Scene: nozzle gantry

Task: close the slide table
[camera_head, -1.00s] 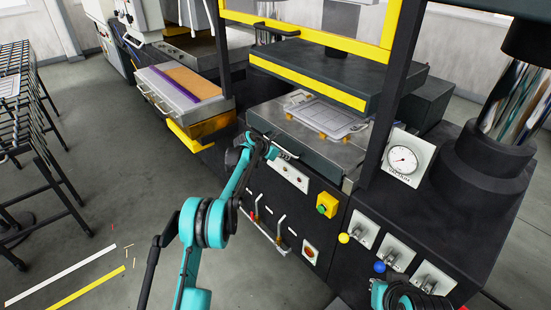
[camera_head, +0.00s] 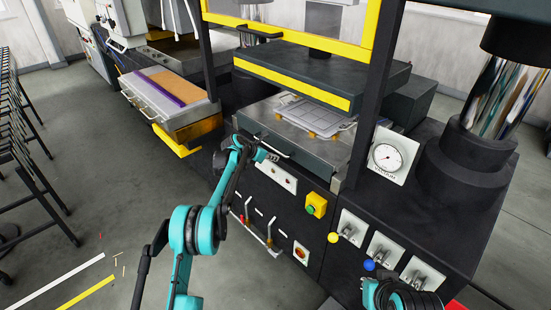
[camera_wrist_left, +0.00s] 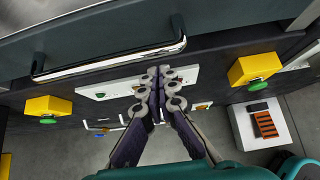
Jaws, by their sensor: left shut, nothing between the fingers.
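The grey slide table (camera_head: 326,160) sits under the raised press head, its front part sticking out toward me. A bright bar handle runs across its front; it shows in the wrist view (camera_wrist_left: 112,64). My left gripper (camera_head: 264,156) is in front of that handle, low against the front face. In the wrist view the left gripper's fingers (camera_wrist_left: 160,72) are together and empty, their tips just below the bar near its right end. I cannot tell whether they touch it. My right gripper is not in view; only part of my right arm shows at the bottom right.
A metal plate (camera_head: 315,113) lies on the slide table. The press head (camera_head: 310,72) with a yellow edge hangs above. A second table (camera_head: 168,95) sticks out at left. A yellow button box (camera_head: 316,205), levers and a gauge (camera_head: 388,156) are on the right.

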